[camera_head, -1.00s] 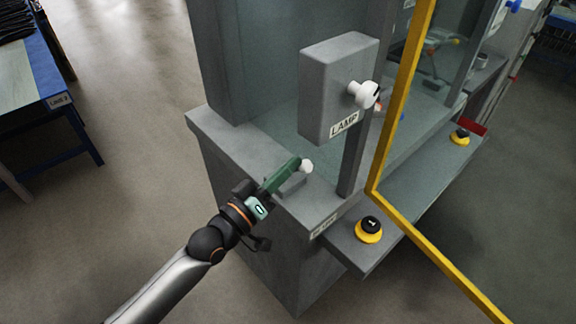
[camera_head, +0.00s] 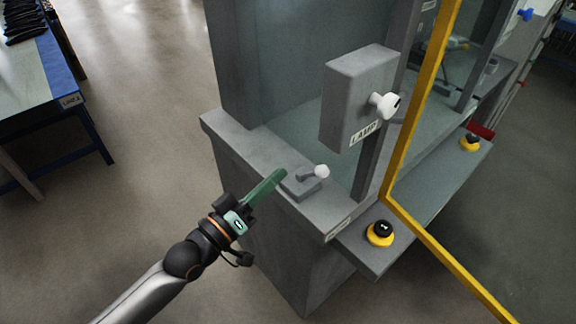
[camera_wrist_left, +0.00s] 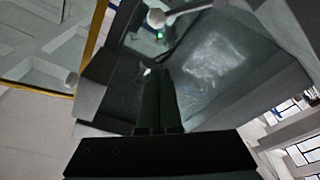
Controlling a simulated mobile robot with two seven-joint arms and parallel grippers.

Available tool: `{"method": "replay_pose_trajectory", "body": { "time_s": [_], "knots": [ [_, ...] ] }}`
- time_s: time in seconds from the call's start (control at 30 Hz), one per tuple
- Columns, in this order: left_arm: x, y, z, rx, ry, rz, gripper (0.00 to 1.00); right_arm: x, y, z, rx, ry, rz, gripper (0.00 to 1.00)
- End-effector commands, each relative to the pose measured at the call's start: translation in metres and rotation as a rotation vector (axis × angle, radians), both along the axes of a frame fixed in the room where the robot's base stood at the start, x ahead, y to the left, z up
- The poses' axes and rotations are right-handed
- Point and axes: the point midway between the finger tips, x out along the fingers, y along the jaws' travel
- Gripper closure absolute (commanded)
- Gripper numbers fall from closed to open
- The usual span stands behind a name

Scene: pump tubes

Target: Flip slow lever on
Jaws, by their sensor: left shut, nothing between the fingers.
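A small lever with a white ball tip (camera_head: 321,171) stands on a low grey base (camera_head: 300,187) on the ledge of the grey cabinet. Its short dark stem leans to the right. The label on the ledge's front edge is too small to read. My left gripper (camera_head: 282,173) is shut and empty, its green fingers just left of the lever base and apart from the white ball. In the left wrist view the shut fingers (camera_wrist_left: 156,72) point into the scene, and a white ball on a rod (camera_wrist_left: 156,18), apparently the lever, shows beyond them. My right gripper is not in view.
A grey box labelled LAMP (camera_head: 352,98) with a white knob (camera_head: 384,105) is right of the lever. A yellow frame (camera_head: 418,103) stands further right. Yellow-based black buttons (camera_head: 380,233) sit on a lower shelf. Open floor lies to the left.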

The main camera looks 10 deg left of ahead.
Motion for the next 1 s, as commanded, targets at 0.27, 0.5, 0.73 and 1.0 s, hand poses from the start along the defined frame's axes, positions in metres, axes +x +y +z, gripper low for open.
{"method": "replay_pose_trajectory", "body": {
  "time_s": [0.27, 0.5, 0.73, 1.0],
  "knots": [
    [-0.031, 0.019, -0.006, 0.003, 0.001, 0.001, 1.0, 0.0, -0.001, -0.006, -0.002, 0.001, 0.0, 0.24],
    [-0.036, 0.022, -0.006, 0.001, -0.001, 0.0, 1.0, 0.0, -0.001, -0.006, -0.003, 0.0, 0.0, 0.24],
    [-0.036, 0.022, -0.006, 0.001, -0.001, 0.0, 1.0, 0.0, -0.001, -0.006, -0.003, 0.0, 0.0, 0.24],
    [-0.037, 0.022, -0.013, 0.02, 0.012, 0.01, 1.0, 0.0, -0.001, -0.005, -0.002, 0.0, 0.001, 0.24]
  ]
}}
